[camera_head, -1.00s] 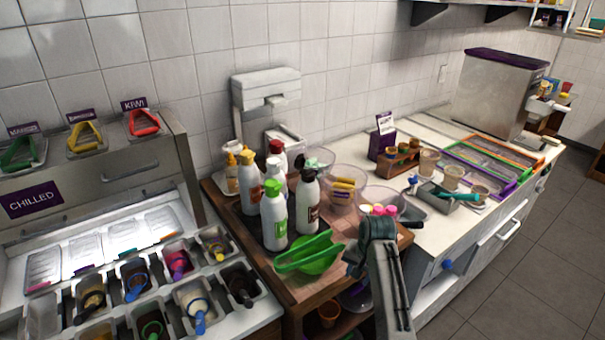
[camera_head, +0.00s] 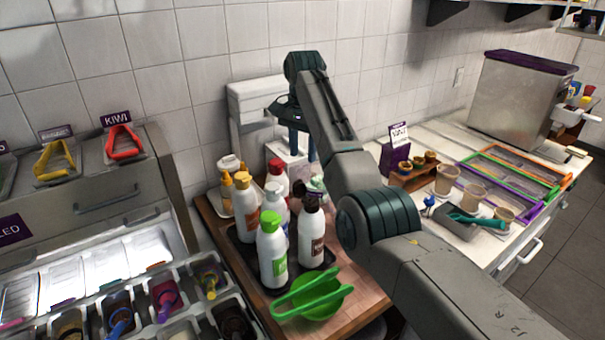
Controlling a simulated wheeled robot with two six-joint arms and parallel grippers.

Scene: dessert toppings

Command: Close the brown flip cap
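The white bottle with a brown label (camera_head: 312,235) stands upright in a dark tray (camera_head: 246,258) on the wooden board. Its dark brown cap (camera_head: 312,201) is at the top; whether the flip lid is up or down is too small to tell. My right gripper (camera_head: 302,155) points down above and behind the bottles, its two fingers apart with nothing visible between them. It appears clear of the brown cap. My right arm comes in from the lower right and passes just right of the bottle. My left gripper is not in view.
A green-capped bottle (camera_head: 272,255), a yellow-capped bottle (camera_head: 245,205) and a red-capped bottle (camera_head: 277,175) crowd the brown-labelled one. A green bowl with green tongs (camera_head: 310,297) lies in front. A white dispenser (camera_head: 262,100) is on the wall behind.

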